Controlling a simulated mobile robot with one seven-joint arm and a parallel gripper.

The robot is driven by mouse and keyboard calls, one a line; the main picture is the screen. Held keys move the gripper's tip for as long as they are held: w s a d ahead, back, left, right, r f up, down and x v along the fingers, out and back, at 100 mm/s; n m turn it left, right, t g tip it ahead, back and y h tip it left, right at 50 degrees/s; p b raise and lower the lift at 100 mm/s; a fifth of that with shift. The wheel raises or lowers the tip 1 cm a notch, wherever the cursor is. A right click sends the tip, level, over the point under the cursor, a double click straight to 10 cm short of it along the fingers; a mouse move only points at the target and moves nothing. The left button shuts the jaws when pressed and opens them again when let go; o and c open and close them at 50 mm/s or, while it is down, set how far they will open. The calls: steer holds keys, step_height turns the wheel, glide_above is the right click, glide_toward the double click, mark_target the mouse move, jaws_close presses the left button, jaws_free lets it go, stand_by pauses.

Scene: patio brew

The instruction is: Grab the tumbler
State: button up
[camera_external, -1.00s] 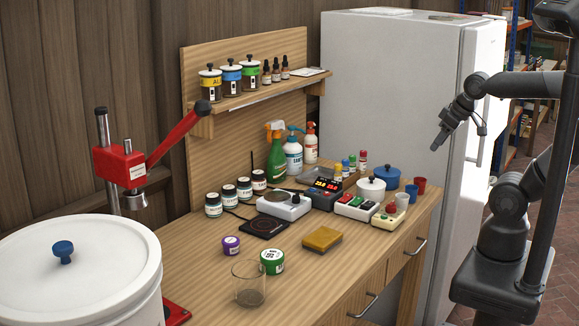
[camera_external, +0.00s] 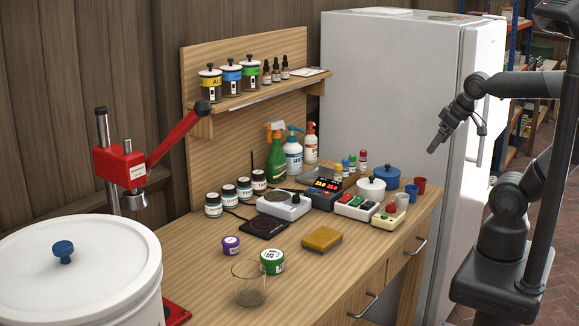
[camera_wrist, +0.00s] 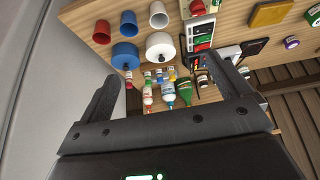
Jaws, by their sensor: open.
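The tumbler (camera_external: 249,285) is a clear, empty-looking glass standing upright at the near end of the wooden workbench. It is beside a green-labelled jar (camera_external: 272,262). I cannot make it out in the wrist view. My gripper (camera_external: 432,149) is in the air in front of the fridge, beyond the bench's far right end and well away from the tumbler. In the wrist view my gripper (camera_wrist: 172,82) has its two fingers wide apart, with nothing held between them.
The workbench (camera_external: 200,275) carries a yellow sponge-like block (camera_external: 322,239), a purple-lidded jar (camera_external: 231,245) and a black scale (camera_external: 265,228). Pots, a red cup (camera_wrist: 101,31), a blue cup (camera_wrist: 128,24) and bottles crowd its far end. A large white lidded vessel (camera_external: 80,275) stands at left.

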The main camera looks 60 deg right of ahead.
steer(key=w+a+r+n+y, duration=0.1)
steer(key=w+a+r+n, duration=0.35)
steer(key=w+a, duration=0.65)
steer(key=w+a+n+g+y, duration=0.1)
steer(key=w+a+n, duration=0.1)
steer(key=w+a, duration=0.4)
steer(key=w+a+n, duration=0.1)
steer(key=w+a, duration=0.3)
steer(key=a, duration=0.5)
steer(key=n+g+y, duration=0.2)
steer(key=n+g, duration=0.1)
steer(key=n, duration=0.3)
glide_toward(246, 280)
steer(key=w+d+f, duration=0.2)
steer(key=w+d, duration=0.1)
steer(key=shift+s+x, duration=0.2)
steer(key=shift+x, duration=2.4)
steer(key=shift+s+x, duration=0.2)
steer(key=shift+x, duration=2.4)
steer(key=shift+a, duration=0.1)
steer(key=shift+c, duration=0.5)
